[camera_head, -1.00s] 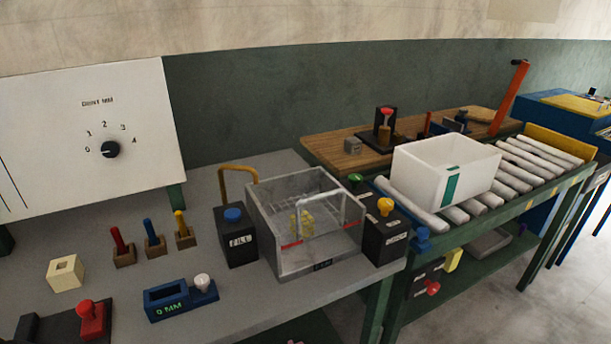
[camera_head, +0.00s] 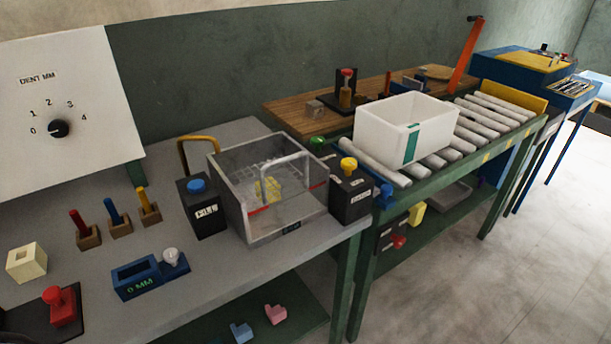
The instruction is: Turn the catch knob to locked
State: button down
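No knob in view carries a label that I can read as the catch, so I cannot tell which one it is. A red knob (camera_head: 398,241) sits low under the roller table, beside dark boxes and a yellow block (camera_head: 416,213). A blue knob (camera_head: 384,194) is at the near end of the rollers. A yellow knob (camera_head: 348,163) tops a black box (camera_head: 350,195) right of the clear press box (camera_head: 233,186). A black dial knob (camera_head: 60,128) is on the white board, its pointer near 0. My gripper is not in view.
A white open bin (camera_head: 373,133) rests on the rollers (camera_head: 497,114). A grey bench (camera_head: 215,262) holds pegs and a blue gauge block (camera_head: 136,279). A blue machine (camera_head: 517,65) stands at the far right. The floor (camera_head: 490,280) at the lower right is clear.

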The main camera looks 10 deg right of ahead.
aim_at(349, 164)
jog(key=l+z, duration=0.4)
jog(key=l, duration=1.05)
jog(key=i, duration=0.1)
